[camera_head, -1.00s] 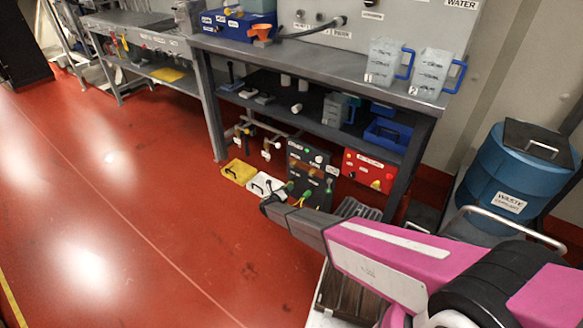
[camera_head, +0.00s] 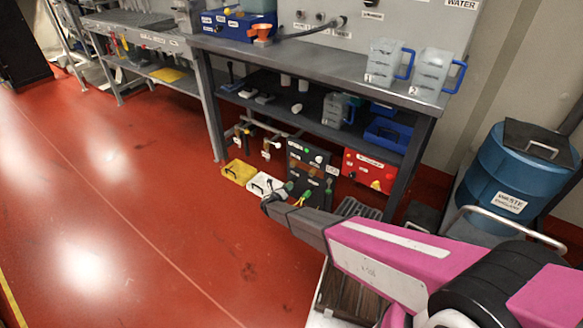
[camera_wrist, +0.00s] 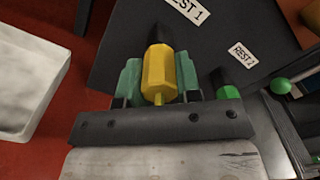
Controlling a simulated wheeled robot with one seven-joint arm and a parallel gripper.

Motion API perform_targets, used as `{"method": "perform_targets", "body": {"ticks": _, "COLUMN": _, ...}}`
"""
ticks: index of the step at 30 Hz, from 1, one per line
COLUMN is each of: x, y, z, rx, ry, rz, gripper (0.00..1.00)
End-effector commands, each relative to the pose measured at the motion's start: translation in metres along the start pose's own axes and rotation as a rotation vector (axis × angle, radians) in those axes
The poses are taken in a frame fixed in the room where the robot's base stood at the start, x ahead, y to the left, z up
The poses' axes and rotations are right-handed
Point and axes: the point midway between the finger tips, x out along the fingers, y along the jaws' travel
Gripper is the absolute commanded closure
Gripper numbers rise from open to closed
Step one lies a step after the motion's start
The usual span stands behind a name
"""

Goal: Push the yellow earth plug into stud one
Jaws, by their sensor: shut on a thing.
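In the wrist view the yellow earth plug (camera_wrist: 158,75) stands between the two green finger pads of my gripper (camera_wrist: 158,82), which is shut on it. The plug's far end meets a black round part (camera_wrist: 160,33) on a dark panel, next to a label reading REST 1. I cannot tell whether this black part belongs to the plug or to the panel. In the head view my gripper (camera_head: 277,196) is low in front of the dark box (camera_head: 310,160). Stud one cannot be made out in either view.
A green plug-like piece (camera_wrist: 229,92) sits close to the right finger, by the REST 2 label (camera_wrist: 242,53). A white case (camera_head: 264,184) and a yellow case (camera_head: 239,172) lie on the floor to the left. A red box (camera_head: 368,170) stands to the right. Red floor is open at left.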

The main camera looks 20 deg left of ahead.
Motion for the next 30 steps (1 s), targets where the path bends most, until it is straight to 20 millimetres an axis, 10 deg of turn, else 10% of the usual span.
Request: {"method": "perform_targets", "body": {"ticks": 30, "x": -0.023, "y": 0.0, "z": 0.0, "rx": 0.0, "ry": -0.001, "rz": 0.0, "gripper": 0.97}}
